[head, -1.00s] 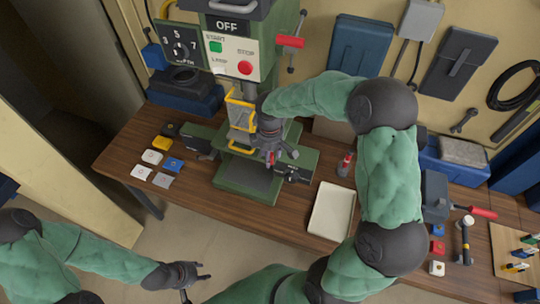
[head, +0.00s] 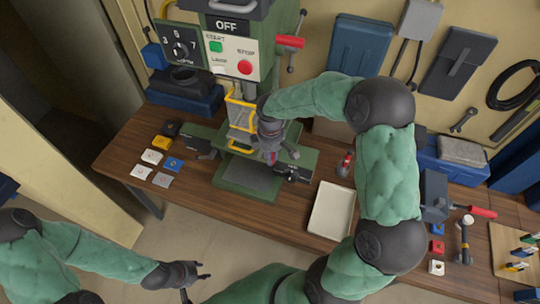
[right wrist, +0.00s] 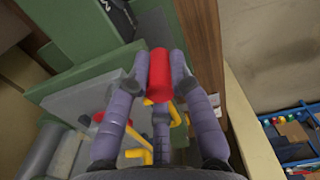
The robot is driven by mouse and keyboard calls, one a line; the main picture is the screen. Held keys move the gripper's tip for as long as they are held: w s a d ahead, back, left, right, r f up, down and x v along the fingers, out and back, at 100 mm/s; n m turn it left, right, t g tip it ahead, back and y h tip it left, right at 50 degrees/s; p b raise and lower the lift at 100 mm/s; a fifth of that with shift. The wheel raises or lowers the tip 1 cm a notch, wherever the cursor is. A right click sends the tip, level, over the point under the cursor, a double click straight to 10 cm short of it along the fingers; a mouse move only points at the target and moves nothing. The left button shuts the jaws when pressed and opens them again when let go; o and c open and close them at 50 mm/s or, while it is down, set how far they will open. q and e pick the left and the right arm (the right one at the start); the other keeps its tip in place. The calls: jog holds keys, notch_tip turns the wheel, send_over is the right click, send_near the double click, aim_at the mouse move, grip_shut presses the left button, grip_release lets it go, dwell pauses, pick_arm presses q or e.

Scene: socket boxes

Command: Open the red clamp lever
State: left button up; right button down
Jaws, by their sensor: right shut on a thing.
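The red clamp lever (right wrist: 159,75) shows as a red grip between the fingers of my right gripper (right wrist: 157,80) in the right wrist view. The gripper is shut on it. In the head view, my right gripper (head: 275,150) is over the green drill press table, and only a small red part of the lever (head: 271,158) shows beneath it; the rest is hidden. My left gripper (head: 203,270) is open and empty at the lower left, in front of the bench and away from the press.
The drill press panel (head: 233,58) and yellow guard (head: 240,108) stand just behind the right gripper. A white tray (head: 330,213) lies right of the press. Several small socket boxes (head: 152,157) lie left of it. A vise with a red handle (head: 482,212) is at right.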

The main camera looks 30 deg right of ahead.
jog(key=d+n+p, duration=0.1)
jog(key=d+n, duration=0.2)
jog(key=n, duration=0.1)
jog(key=d+n+p, duration=0.2)
jog(key=d+n, duration=0.1)
jog(key=n, duration=0.1)
jog(key=d+n+p, duration=0.1)
jog(key=d+n, duration=0.2)
jog(key=n, duration=0.1)
jog(key=shift+w, duration=0.25)
jog(key=shift+w+d+r+p, duration=0.1)
jog(key=shift+w+d+p, duration=0.15)
jog(key=shift+p, duration=0.1)
jog(key=shift+w+d+r, duration=0.1)
jog(key=shift+w+d, duration=0.05)
jog(key=shift+d, duration=0.05)
jog(key=c, duration=1.1)
grip_release()
jog(key=shift+d, duration=0.1)
